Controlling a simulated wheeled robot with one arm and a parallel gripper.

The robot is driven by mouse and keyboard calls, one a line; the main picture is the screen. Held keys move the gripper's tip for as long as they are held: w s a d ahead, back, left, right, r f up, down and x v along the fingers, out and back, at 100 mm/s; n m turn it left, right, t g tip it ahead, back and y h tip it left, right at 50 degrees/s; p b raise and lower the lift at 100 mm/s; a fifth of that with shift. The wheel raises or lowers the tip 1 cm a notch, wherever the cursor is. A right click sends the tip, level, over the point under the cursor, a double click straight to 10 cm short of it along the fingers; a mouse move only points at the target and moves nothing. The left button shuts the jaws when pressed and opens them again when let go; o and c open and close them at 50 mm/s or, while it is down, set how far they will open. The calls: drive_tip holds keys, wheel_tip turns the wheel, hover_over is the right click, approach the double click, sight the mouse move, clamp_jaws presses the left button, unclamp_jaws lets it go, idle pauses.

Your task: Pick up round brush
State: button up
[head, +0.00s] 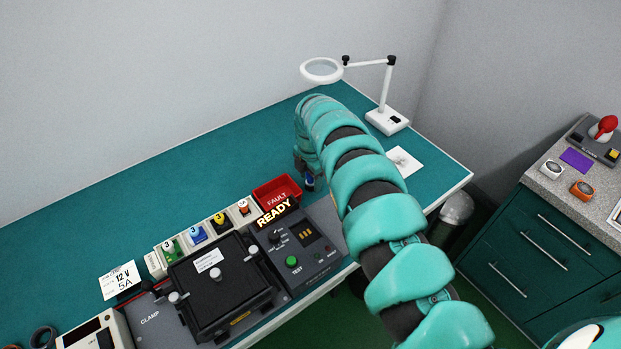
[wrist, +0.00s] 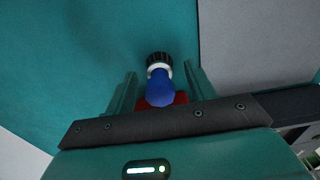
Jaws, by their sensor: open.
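The round brush (wrist: 160,88) shows in the wrist view, with a blue handle, a pale collar and a dark, ridged round end. It lies between the two fingers of my gripper (wrist: 160,72), which are apart, with visible gaps on both sides. In the head view a small blue and dark piece (head: 309,182), likely the brush, shows just below the end of my arm, near the red bin. My arm hides much of that spot, and I cannot tell how the brush is supported.
The red FAULT bin (head: 276,192) stands close by. The test unit (head: 295,247) with a READY sign and the black clamp box (head: 220,283) are in front. A magnifier lamp (head: 387,120) stands at the back right. The teal bench (head: 215,160) is clear behind the units.

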drive_tip(key=shift+f, duration=0.35)
drive_tip(key=c, duration=1.1)
drive_tip(key=shift+o, duration=0.2)
drive_tip(key=shift+r, duration=0.15)
